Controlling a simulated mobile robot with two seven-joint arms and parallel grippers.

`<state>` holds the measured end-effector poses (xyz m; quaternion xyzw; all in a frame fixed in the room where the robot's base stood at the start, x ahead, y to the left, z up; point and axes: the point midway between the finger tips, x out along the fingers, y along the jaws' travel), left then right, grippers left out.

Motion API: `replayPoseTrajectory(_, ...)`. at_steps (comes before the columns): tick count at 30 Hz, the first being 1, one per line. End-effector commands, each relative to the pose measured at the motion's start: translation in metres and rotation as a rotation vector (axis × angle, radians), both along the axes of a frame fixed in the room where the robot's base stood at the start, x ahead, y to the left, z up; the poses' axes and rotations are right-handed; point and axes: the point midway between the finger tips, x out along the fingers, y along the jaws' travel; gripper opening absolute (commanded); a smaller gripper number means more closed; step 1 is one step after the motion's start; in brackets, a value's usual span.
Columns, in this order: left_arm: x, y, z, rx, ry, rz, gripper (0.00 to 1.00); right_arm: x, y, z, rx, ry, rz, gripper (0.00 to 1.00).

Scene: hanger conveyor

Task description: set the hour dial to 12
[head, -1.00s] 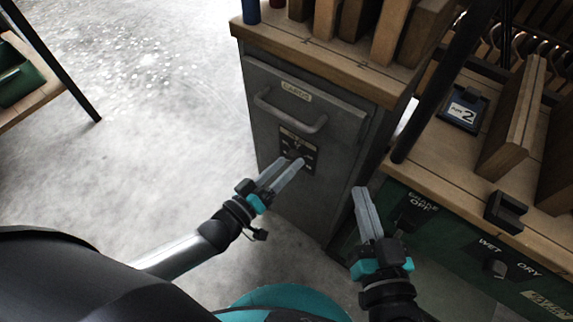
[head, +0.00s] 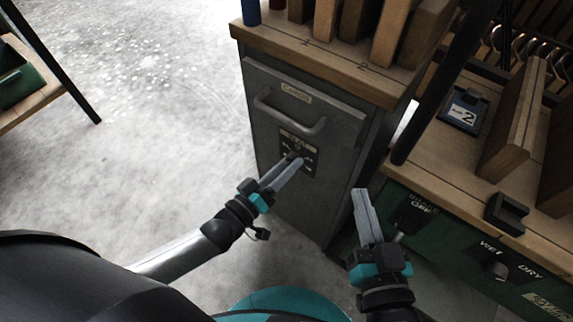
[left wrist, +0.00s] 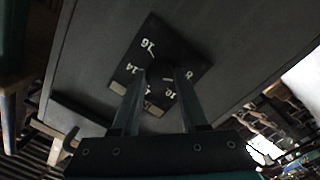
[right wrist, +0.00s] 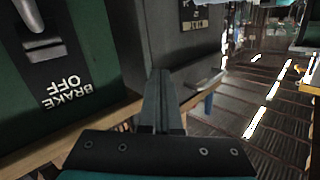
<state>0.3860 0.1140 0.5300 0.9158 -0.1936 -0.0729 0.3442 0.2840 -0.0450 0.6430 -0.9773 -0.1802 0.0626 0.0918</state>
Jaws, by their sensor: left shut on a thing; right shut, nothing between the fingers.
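The hour dial's dark square plate (head: 312,165) is on the front of the grey cabinet, below its handle. In the left wrist view the plate (left wrist: 130,68) is turned in the picture and bears white numbers, with 16, 14, 10 and 8 readable. My left gripper (head: 295,160) is shut on the dial's knob (left wrist: 160,68), which is mostly hidden between the fingers (left wrist: 164,74). The knob's pointer is too dark to read. My right gripper (head: 361,191) is shut and empty, in front of the gap between the cabinet and the green panel.
The cabinet handle (head: 290,117) sticks out above the dial. To the right, the green panel (head: 450,232) carries a brake lever and a wet/dry knob (head: 494,269). A dark post (head: 434,98) stands between cabinet and bench.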

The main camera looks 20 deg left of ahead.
Motion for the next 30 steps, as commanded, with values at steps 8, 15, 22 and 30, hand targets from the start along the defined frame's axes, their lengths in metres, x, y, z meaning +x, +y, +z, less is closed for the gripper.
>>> replayPoseTrajectory(8, 0.000, 0.000, 0.000, 0.001, -0.001, -0.001, 0.00, 0.000, 0.000, 0.000, 0.000, 0.000, 0.000, 0.00)
replayPoseTrajectory(15, 0.000, 0.000, 0.000, 0.019, -0.007, 0.000, 0.00, 0.001, -0.001, -0.002, -0.014, 0.024, 0.002, 0.00)
replayPoseTrajectory(22, 0.000, 0.000, 0.002, 0.102, -0.037, 0.000, 0.00, 0.008, -0.009, -0.007, -0.084, 0.119, 0.004, 0.00)
replayPoseTrajectory(30, 0.000, 0.000, 0.003, 0.271, -0.099, 0.001, 0.00, 0.010, -0.027, -0.019, -0.205, 0.317, 0.002, 0.00)
